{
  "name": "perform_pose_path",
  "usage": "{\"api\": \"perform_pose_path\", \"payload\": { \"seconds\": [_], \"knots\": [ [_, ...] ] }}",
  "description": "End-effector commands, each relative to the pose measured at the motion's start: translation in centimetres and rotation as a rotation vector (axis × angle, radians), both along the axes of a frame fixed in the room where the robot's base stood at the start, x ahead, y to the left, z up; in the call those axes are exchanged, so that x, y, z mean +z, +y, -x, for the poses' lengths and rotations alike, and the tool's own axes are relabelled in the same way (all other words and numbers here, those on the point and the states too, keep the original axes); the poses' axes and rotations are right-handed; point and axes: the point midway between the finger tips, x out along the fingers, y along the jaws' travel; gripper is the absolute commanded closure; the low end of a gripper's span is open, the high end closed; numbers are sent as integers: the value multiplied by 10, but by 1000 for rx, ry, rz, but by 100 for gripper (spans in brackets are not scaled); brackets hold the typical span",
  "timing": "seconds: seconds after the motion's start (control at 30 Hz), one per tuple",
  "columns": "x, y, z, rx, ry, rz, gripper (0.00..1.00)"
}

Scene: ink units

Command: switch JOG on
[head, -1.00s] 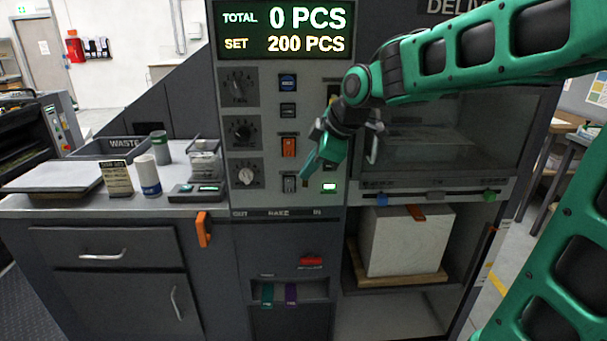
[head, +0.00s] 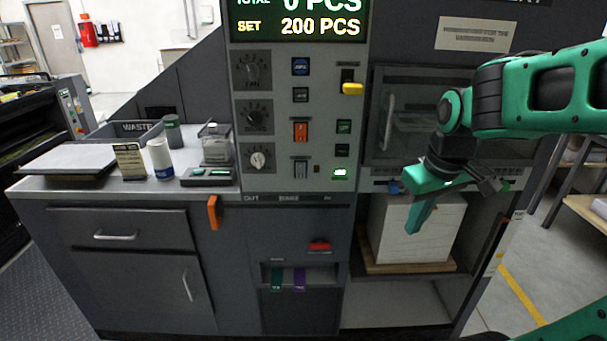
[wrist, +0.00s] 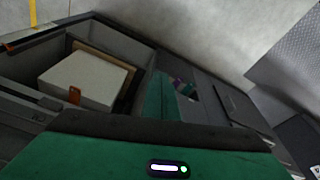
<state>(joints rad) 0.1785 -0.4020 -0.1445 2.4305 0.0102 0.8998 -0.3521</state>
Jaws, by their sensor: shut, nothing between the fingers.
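The control panel (head: 270,100) stands in the middle of the head view. Its small labels are too blurred for me to tell which control is marked JOG. A grey rocker switch (head: 300,168) sits low on the panel, below an orange rocker (head: 300,131). In the wrist view a green finger (wrist: 160,97) shows.
The white block (head: 440,235) rests on a wooden board in an open bay; it also shows in the wrist view (wrist: 88,78). A yellow lever (head: 352,88) and an orange handle (head: 213,212) stick out. Cups and a scale stand on the left counter (head: 215,187).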

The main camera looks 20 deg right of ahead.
Motion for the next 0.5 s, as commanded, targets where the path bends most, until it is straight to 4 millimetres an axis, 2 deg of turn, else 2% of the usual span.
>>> {"api": "perform_pose_path", "payload": {
  "seconds": [0.2,0.3,0.5],
  "knots": [
    [-16,-12,48,-229,79,-37,100],
    [-22,-13,63,-294,104,-50,100],
    [-10,-6,20,-78,29,-20,100]
  ]
}}
